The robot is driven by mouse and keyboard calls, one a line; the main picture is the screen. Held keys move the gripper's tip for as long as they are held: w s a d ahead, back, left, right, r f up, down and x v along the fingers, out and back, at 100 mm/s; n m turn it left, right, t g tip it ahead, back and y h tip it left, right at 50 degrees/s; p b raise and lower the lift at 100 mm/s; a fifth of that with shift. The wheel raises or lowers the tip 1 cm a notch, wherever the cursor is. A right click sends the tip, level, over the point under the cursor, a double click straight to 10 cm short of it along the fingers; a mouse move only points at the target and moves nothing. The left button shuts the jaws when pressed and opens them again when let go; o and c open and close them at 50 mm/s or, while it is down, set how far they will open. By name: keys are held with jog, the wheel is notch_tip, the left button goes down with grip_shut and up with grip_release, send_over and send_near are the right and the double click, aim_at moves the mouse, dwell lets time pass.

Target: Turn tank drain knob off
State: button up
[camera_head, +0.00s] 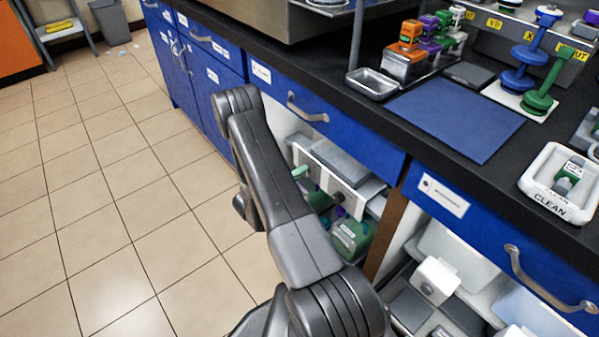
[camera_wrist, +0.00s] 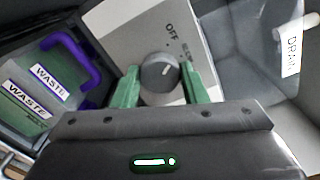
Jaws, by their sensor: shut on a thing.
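The drain knob (camera_wrist: 159,72) is a round dark grey dial with a white pointer line, on a light panel (camera_wrist: 145,28) in the wrist view. The word OFF is printed on the panel just above and right of it. The pointer line is aimed to the upper right. My gripper (camera_wrist: 160,85) has its green fingers on both sides of the knob and is shut on it.
Containers labelled WASTE (camera_wrist: 40,85), one with a purple handle, stand left of the panel. A clear vessel with a DRAIN label (camera_wrist: 293,45) is at the right. Blue drawers (camera_head: 330,110) and the black counter edge overhang the shelf.

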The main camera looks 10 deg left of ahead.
jog(key=shift+n, duration=1.1)
jog(key=shift+f, duration=0.1)
jog(key=o, duration=1)
jog(key=shift+a, duration=0.1)
jog(key=p+v, duration=0.2)
jog(key=v, duration=1.1)
jog(key=shift+s+a+p, duration=0.2)
jog(key=shift+s+p, duration=0.1)
jog(key=shift+p, duration=0.1)
jog(key=shift+w+d, duration=0.1)
jog(key=b+x, duration=0.2)
jog(key=x, duration=1.1)
jog(key=shift+w+d, duration=0.15)
jog(key=shift+w, duration=0.1)
